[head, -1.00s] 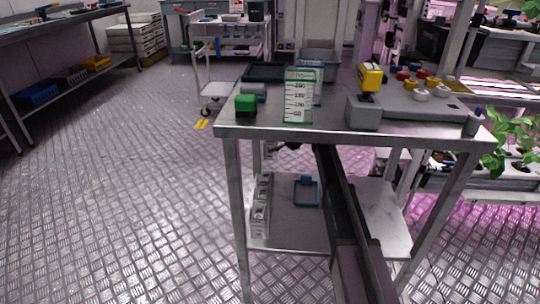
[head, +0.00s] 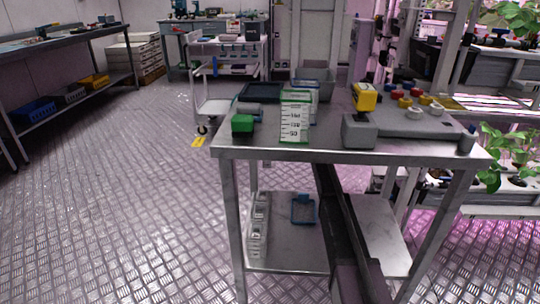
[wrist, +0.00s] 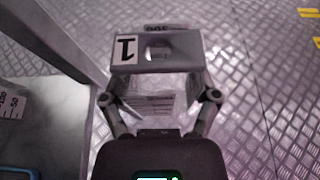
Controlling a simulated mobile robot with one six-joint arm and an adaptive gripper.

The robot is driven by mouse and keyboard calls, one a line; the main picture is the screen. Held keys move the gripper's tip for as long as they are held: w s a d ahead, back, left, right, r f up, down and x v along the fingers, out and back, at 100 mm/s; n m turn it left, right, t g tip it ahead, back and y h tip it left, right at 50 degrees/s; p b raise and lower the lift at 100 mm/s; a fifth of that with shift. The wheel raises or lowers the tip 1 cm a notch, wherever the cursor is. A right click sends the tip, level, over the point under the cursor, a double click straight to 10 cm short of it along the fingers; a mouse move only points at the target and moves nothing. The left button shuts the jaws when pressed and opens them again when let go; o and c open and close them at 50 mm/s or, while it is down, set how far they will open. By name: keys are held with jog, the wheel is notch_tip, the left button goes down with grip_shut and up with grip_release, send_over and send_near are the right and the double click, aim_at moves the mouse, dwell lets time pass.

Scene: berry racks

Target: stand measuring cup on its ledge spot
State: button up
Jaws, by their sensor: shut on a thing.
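In the wrist view my gripper (wrist: 160,98) has its two fingers closed around a clear measuring cup (wrist: 152,104) with scale lines. A grey block (wrist: 185,52) with a white label "1" spans the space between the fingertips and hides part of the cup. Part of a scale also shows beyond it. Bare metal floor lies behind. In the head view the gripper is hidden below the tabletop. A clear scaled container with green edges (head: 294,122) stands upright at the front of the steel table (head: 340,154). Which spot is the ledge spot cannot be told.
The lower shelf (head: 285,258) holds white containers (head: 257,225) and a blue-rimmed tray (head: 303,209). Floor at left is open.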

jog(key=shift+r, duration=0.15)
notch_tip(320, 180, up, 8)
jog(key=p, duration=0.8)
jog(key=shift+r+p, duration=0.15)
jog(key=shift+p, duration=0.15)
dwell(0.5)
